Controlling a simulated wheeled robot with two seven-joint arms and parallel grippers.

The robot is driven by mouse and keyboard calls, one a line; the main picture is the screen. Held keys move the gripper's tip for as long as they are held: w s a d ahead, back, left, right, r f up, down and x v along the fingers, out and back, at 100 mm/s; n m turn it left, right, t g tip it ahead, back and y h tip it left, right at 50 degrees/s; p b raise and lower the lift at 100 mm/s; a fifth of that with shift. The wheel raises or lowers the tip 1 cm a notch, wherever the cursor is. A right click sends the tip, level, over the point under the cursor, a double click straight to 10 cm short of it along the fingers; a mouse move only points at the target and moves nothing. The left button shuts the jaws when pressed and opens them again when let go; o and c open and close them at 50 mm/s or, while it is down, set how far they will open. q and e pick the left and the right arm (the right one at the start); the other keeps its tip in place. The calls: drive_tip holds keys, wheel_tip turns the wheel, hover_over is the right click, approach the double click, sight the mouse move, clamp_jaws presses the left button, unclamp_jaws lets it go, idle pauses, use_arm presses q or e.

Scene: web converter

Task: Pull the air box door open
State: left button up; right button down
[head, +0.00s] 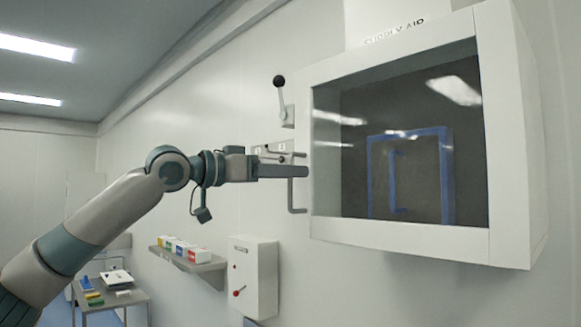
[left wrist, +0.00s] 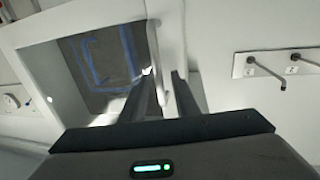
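The air box (head: 400,235) is a white wall cabinet at the right of the head view, with a dark glass door (head: 420,150) that looks closed. It also shows in the left wrist view (left wrist: 40,80). A grey vertical bar handle (head: 298,210) stands at the door's left edge. My left gripper (head: 304,171) is level with the handle's middle, its fingers crossing the bar in the picture. In the left wrist view the two dark fingers (left wrist: 165,75) are apart, with a pale strip visible between them. I cannot tell whether they touch the handle. My right gripper is out of view.
A lever (head: 280,88) is on the wall above my left gripper. Small numbered wall hooks or levers (head: 272,150) are behind it. Below are a shelf with coloured boxes (head: 188,254), a white switch box (head: 253,275) and a small table (head: 115,290).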

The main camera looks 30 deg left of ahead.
use_arm(q)
drive_tip(key=shift+w+d, duration=0.15)
drive_tip(key=shift+w, duration=0.15)
clamp_jaws()
drive_tip(key=shift+s, duration=0.1)
